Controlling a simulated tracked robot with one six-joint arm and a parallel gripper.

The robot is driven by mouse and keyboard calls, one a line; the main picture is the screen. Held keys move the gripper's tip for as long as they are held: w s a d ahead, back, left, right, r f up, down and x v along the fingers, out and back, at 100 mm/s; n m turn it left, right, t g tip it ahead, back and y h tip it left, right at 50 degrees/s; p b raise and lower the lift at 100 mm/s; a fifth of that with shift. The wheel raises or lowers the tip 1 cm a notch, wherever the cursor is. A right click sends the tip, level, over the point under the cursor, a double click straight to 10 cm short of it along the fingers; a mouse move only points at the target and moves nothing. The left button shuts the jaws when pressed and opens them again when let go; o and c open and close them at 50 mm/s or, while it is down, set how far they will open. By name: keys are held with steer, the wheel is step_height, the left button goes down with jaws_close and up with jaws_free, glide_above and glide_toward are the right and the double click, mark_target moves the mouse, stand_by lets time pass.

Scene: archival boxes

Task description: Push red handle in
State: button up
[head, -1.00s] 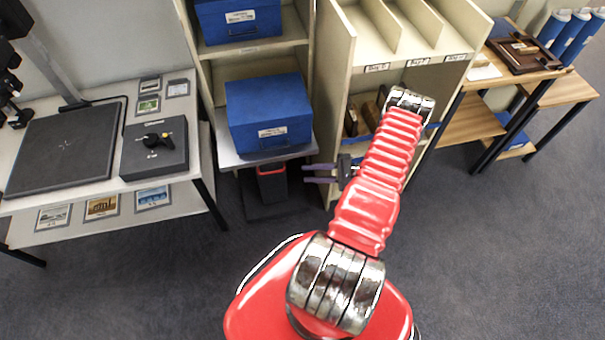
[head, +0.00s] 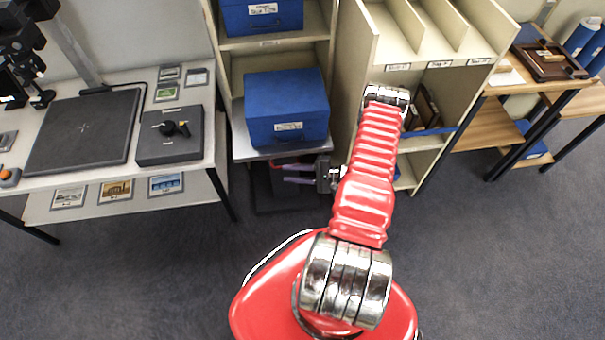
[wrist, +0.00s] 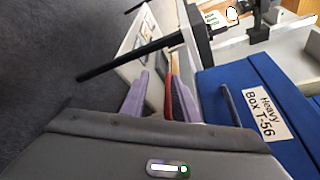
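The red handle is mostly hidden in the head view, where a little red (head: 289,162) shows below the shelf edge, by the dark bin-like object (head: 262,185). In the wrist view a curved red strip (wrist: 178,105) shows close beside the right purple finger. My gripper (head: 286,173) reaches left under the shelf edge in the head view. In the wrist view the two purple fingers of my gripper (wrist: 160,88) stand apart with nothing clearly held between them. I cannot tell whether a finger touches the red part.
A blue box (head: 287,100) labelled Heavy sits on the pull-out shelf (head: 246,149) just above my gripper; it fills the right of the wrist view (wrist: 228,80). A beige cabinet (head: 352,75) stands right, a table (head: 212,150) left. The front floor is clear.

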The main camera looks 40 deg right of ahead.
steer(key=w, duration=0.4)
steer(key=shift+w+d+f, duration=0.2)
steer(key=shift+f, duration=0.05)
steer(key=s+a+v, duration=0.2)
steer(key=v, duration=1.3)
steer(key=shift+a, duration=0.2)
steer(key=shift+f, duration=0.1)
